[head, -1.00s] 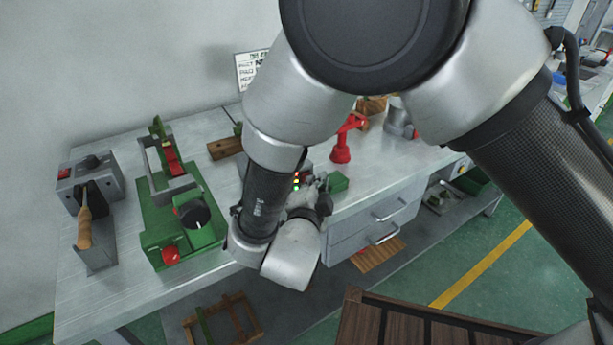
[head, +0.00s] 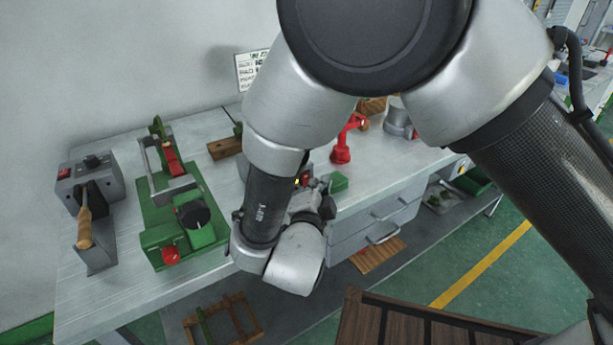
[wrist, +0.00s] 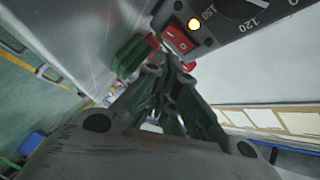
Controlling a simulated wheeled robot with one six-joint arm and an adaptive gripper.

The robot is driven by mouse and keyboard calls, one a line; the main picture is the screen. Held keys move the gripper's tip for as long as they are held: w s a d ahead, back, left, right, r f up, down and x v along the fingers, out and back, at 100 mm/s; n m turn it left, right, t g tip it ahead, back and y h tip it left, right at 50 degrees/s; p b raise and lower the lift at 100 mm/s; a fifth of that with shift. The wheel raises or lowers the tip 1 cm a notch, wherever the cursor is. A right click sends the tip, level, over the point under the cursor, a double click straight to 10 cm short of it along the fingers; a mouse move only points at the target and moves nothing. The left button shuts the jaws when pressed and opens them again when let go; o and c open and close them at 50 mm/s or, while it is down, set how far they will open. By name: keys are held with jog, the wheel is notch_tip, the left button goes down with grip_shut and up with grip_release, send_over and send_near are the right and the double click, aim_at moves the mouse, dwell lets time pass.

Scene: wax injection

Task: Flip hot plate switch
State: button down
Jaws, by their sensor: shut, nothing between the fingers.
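The hot plate's grey front panel (wrist: 220,28) fills the upper right of the wrist view. It carries a red rocker switch (wrist: 180,38), a glowing yellow lamp (wrist: 194,24) and a black dial (wrist: 243,8) with temperature numbers. My gripper (wrist: 168,72) is shut and empty, its fingertips close to the switch; I cannot tell whether they touch it. In the head view, my forearm hides most of the hot plate. Only the yellow lamp (head: 297,181) and a bit of red beside it show past my arm.
A green block (wrist: 130,55) lies close beside the fingers. On the bench (head: 115,290) stand a green clamp press (head: 165,215), a grey box with a wooden-handled tool (head: 85,185) and a red stand (head: 341,150). Drawers (head: 375,225) sit below the bench top.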

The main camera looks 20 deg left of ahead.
jog(key=shift+s+d+f, duration=0.15)
jog(key=shift+s+d, duration=0.7)
jog(key=shift+d, duration=0.1)
jog(key=shift+s+d+f, duration=0.15)
jog(key=shift+s+d, duration=0.65)
jog(key=shift+d, duration=0.1)
